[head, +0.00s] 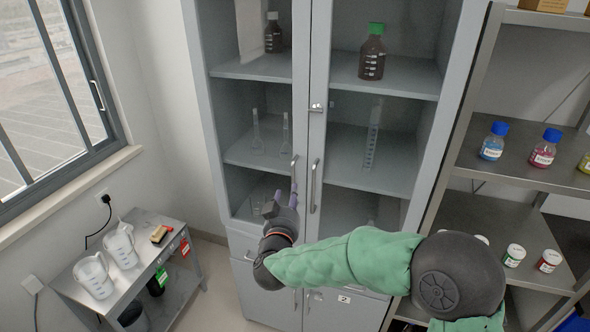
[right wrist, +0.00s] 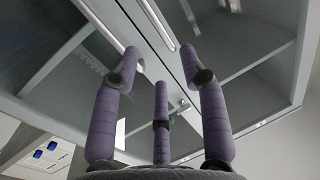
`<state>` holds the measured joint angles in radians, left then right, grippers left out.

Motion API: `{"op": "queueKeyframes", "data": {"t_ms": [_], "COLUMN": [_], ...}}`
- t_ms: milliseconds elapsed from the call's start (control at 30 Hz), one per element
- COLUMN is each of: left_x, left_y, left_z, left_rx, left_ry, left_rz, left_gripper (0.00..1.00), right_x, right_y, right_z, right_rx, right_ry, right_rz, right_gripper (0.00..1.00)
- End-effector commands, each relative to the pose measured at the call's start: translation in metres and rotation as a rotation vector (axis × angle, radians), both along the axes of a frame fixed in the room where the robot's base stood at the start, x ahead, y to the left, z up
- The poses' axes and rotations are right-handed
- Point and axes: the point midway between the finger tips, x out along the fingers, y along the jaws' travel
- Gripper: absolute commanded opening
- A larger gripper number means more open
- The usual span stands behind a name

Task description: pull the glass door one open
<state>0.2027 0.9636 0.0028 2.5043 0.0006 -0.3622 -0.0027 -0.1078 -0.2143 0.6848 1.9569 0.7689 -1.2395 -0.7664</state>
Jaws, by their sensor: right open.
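A tall grey cabinet has two glass doors, and both look shut. The left glass door (head: 252,120) has an upright bar handle (head: 294,163) on its inner edge. The right glass door (head: 375,130) has a matching handle (head: 315,182) beside it. My right gripper (head: 285,194), with purple fingers, is open at the lower part of the left handle; I cannot tell whether it touches. In the right wrist view my fingers (right wrist: 160,75) are spread before the doors, and both handles show beyond the tips. My left gripper is not in view.
A metal lock (head: 316,108) sits where the doors meet. Glassware and brown bottles (head: 372,58) stand inside the cabinet. An open shelf with bottles (head: 493,141) is at right. A low cart (head: 150,268) with white jugs (head: 121,247) stands at left, below a window.

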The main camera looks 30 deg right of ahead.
Motion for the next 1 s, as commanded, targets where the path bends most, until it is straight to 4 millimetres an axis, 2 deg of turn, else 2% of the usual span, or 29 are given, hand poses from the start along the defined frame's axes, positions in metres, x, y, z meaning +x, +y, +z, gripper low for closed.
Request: {"op": "queueKeyframes", "data": {"t_ms": [167, 700, 1000], "left_x": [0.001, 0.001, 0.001], "left_y": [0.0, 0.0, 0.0], "left_z": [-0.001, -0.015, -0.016], "left_rx": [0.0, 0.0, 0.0], "left_ry": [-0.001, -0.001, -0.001], "left_rz": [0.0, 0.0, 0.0], "left_gripper": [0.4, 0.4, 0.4], "right_x": [0.004, 0.071, 0.083], "right_y": [-0.009, -0.061, -0.069], "right_z": [0.006, 0.005, 0.006], "right_rx": [-0.004, -0.004, -0.004], "right_ry": [-0.01, -0.01, -0.01], "right_rz": [-0.017, -0.015, -0.013], "right_gripper": [0.43, 0.43, 0.43]}}
